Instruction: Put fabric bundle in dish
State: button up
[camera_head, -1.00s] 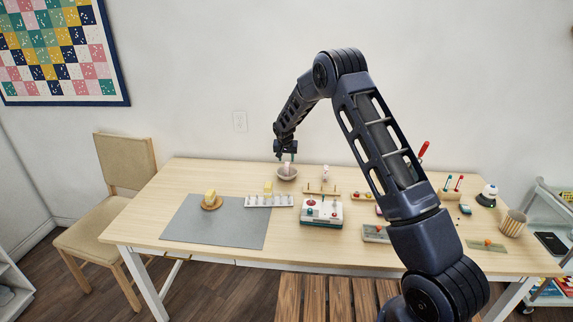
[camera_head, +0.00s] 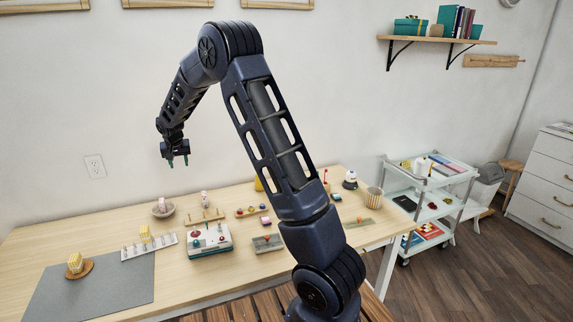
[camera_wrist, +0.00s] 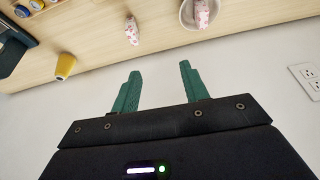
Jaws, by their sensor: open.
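A small pink-and-white fabric bundle (camera_head: 162,204) sits in a pale round dish (camera_head: 157,215) near the back of the table. In the wrist view the pink floral bundle (camera_wrist: 201,12) lies inside the dish (camera_wrist: 185,19) at the top edge, partly cut off. My gripper (camera_head: 178,162) is raised above the table, up and slightly right of the dish in the head view. Its green fingers (camera_wrist: 160,92) are apart with nothing between them. A second pink floral bundle (camera_wrist: 131,31) stands outside the dish; it also shows in the head view (camera_head: 204,198).
A yellow bundle sits on a round wooden board (camera_head: 88,271) on the grey mat (camera_head: 110,296). A white pegged rack (camera_head: 130,255), a wooden pegged strip (camera_head: 207,217) and a sewing-themed box (camera_head: 209,242) stand nearby. A cart (camera_head: 430,185) is at right.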

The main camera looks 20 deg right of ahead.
jog(key=s+d+r, duration=1.7)
jog(key=s+d, duration=0.3)
jog(key=s, duration=0.1)
jog(key=s+d, duration=0.4)
jog(key=s, duration=0.9)
jog(key=s+d, duration=0.5)
jog(key=s, duration=0.9)
jog(key=shift+s+f, duration=0.25)
jog(key=shift+f, duration=0.15)
